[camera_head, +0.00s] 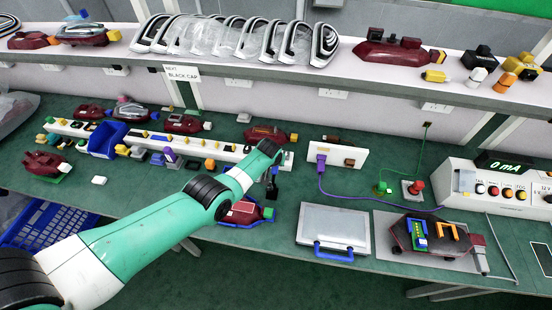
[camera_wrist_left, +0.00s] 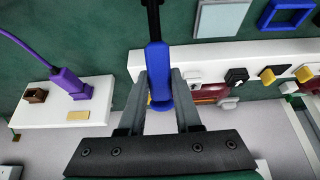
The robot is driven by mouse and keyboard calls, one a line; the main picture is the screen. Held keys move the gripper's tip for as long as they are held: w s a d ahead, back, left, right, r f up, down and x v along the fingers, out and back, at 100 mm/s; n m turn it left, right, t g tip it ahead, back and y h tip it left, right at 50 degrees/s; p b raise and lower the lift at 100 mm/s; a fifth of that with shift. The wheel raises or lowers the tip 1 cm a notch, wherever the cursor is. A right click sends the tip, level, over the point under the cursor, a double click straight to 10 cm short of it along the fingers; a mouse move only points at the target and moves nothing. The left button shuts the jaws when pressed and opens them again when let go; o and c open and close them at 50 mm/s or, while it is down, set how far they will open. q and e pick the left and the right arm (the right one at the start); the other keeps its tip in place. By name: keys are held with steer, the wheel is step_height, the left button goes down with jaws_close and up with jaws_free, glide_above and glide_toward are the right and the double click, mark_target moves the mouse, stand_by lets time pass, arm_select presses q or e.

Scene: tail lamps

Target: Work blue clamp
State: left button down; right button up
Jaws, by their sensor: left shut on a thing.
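My left gripper (camera_wrist_left: 158,98) is shut on a blue handle, which I take as the blue clamp (camera_wrist_left: 156,65). The handle sits between the two grey fingers, with a black rod or arm running from its far end. In the head view my left arm reaches over the middle of the bench. A black part (camera_head: 272,187) shows below its end, and the blue handle there is mostly hidden. A dark red lamp (camera_head: 242,212) in a blue-edged holder lies just below it. My right gripper is not in view.
A white box with a purple plug (camera_head: 321,160) stands to the right, its purple cable running to the meter (camera_head: 500,190). A grey plate with a blue handle (camera_head: 334,228) lies in front. A long white strip with small parts (camera_head: 215,152) runs behind the arm.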

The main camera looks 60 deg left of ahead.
mark_target(274, 174)
arm_select(q)
steer(key=p, duration=0.1)
steer(key=r+t+y+p, duration=0.1)
steer(key=p, duration=0.1)
steer(key=shift+s+d+r+p, duration=0.25)
steer(key=shift+s+d+p, duration=0.05)
steer(key=shift+s+d, duration=0.1)
steer(key=shift+s+d+t+y, duration=0.1)
steer(key=shift+d+t+y, duration=0.1)
steer(key=shift+t+y, duration=0.15)
steer(key=shift+s+d+t+y, duration=0.3)
steer(key=shift+t+y, duration=0.25)
steer(key=shift+y, duration=0.1)
steer(key=shift+s+d+t+y+b, duration=0.3)
steer(key=shift+y+b, duration=0.1)
steer(key=shift+b, duration=0.2)
steer(key=shift+s+d+r+t+y+b, duration=0.2)
steer(key=shift+r+t+y+b, duration=0.15)
steer(key=shift+b, duration=0.2)
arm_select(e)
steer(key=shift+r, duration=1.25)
arm_select(q)
steer(key=c, duration=0.6)
jaws_free()
steer(key=shift+a, duration=0.1)
